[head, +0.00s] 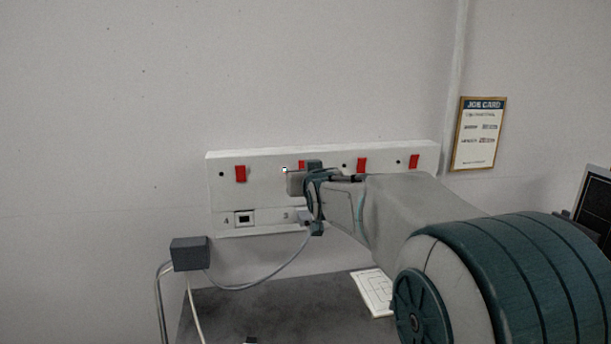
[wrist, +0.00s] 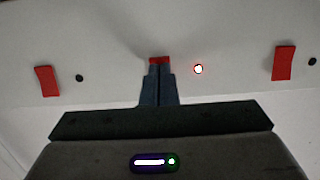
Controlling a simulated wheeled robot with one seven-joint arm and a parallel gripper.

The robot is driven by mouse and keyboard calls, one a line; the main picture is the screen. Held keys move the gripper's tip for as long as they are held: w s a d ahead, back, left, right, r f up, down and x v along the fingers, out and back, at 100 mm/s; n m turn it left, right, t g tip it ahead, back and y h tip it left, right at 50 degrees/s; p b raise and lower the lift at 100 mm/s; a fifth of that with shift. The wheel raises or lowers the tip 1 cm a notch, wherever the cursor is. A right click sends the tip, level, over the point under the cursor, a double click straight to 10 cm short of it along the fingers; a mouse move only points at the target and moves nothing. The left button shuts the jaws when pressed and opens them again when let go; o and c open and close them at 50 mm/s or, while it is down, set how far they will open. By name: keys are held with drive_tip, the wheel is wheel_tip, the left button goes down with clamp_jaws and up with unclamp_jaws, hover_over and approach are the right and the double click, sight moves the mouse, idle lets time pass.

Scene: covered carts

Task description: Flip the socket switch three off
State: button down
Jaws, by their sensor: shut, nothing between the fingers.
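A white socket panel (head: 262,163) on the wall carries a row of red switches. Switch three (head: 302,164) is mostly hidden behind my gripper in the head view. A lit indicator lamp (head: 284,170) shows just left of it. In the wrist view, where the row appears reversed, only a red strip of switch three (wrist: 159,60) shows past the fingertips, with the lit lamp (wrist: 198,69) to its right. My gripper (wrist: 158,72) is shut and empty, its tips right at switch three. I cannot tell whether they touch it.
Neighbouring switches are switch four (head: 240,173) and switch two (head: 362,165); both lamps beside them are dark. A plug (head: 304,215) sits at socket 3, its cord running to a grey box (head: 189,253). A job card (head: 478,134) hangs at the right.

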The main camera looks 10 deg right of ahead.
drive_tip(key=f+t+b, duration=0.1)
drive_tip(key=b, duration=0.3)
drive_tip(key=shift+w, duration=0.15)
drive_tip(key=t+b, duration=0.1)
drive_tip(key=b, duration=0.3)
drive_tip(key=t+b, duration=0.1)
drive_tip(key=b, duration=0.2)
drive_tip(key=shift+a, duration=0.1)
drive_tip(key=s+f+b, duration=0.1)
drive_tip(key=s+b, duration=0.2)
drive_tip(key=s, duration=1.1)
drive_tip(key=shift+f, duration=0.15)
